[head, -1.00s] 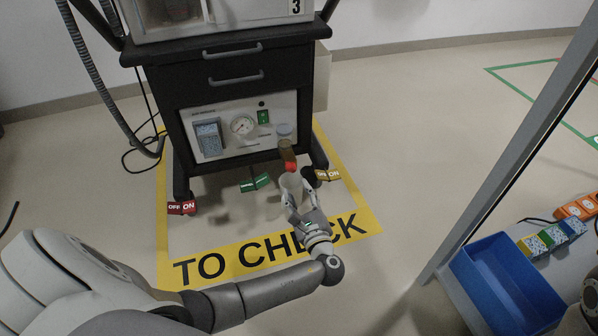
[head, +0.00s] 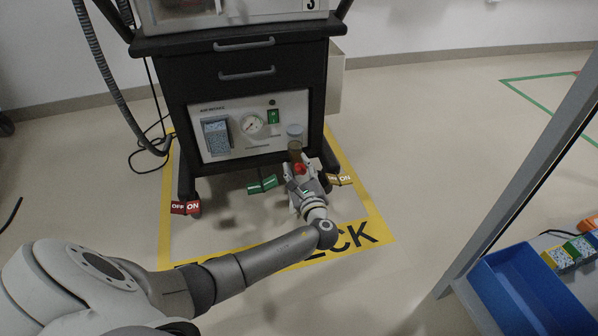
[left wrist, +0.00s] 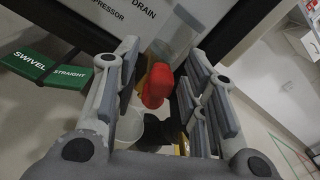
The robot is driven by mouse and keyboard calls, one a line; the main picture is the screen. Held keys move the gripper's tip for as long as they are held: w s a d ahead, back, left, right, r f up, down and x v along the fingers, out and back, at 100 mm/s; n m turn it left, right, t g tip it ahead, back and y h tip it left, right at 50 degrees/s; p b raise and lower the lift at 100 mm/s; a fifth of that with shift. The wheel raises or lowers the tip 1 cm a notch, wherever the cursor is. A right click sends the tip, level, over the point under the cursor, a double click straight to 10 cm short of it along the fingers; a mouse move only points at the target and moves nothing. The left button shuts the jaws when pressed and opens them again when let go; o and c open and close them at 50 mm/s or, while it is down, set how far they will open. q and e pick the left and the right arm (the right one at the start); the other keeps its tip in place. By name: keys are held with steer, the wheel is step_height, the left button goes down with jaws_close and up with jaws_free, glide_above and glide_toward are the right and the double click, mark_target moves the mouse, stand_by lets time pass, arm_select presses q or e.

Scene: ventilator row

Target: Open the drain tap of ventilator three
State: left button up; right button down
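Ventilator three (head: 240,88), a black cart marked 3, stands with its pale compressor panel facing me. At the panel's right is a clear drain bowl with a brownish lower part (head: 295,149). Under it is the red drain tap (head: 299,169), which also shows in the left wrist view (left wrist: 157,85). My left gripper (head: 301,175) is open. In the left wrist view its fingers (left wrist: 163,65) stand on either side of the red tap, with gaps visible. A translucent cup (left wrist: 130,128) shows below the tap, partly hidden by the fingers. My right gripper is out of view.
Castor pedals sit at the cart's foot: red (head: 186,208), green (head: 262,185) and yellow-brown (head: 341,180). A hose (head: 105,75) hangs at the left. A grey post (head: 520,170) and blue bin (head: 520,285) are at the right. Bare floor lies between.

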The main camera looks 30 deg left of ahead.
arm_select(q)
jaws_close()
